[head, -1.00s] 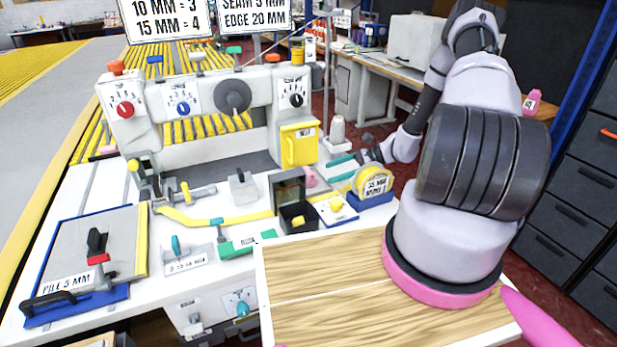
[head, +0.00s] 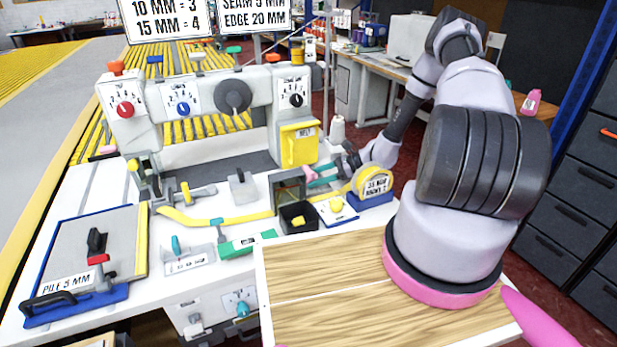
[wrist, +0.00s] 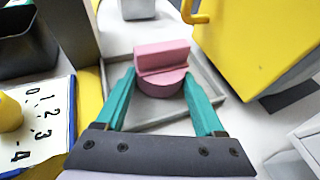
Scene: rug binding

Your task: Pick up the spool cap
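The spool cap is a pink round piece with a raised bar grip (wrist: 161,68), on a shallow grey tray (wrist: 214,88) in the wrist view. In the head view the pink cap (head: 309,174) shows small behind the black box. My gripper (wrist: 160,82) is open, its teal fingers pointing at the cap, one on either side of it. The wrist view does not clearly show whether the fingers touch it. In the head view my gripper (head: 316,175) is at the cap, partly overlapping it.
A yellow box (wrist: 250,40) stands close on the right in the wrist view. A black bin (head: 298,217) and the tape roll (head: 371,180) stand in front of the gripper in the head view. A numbered card (wrist: 40,125) lies at the left of the wrist view.

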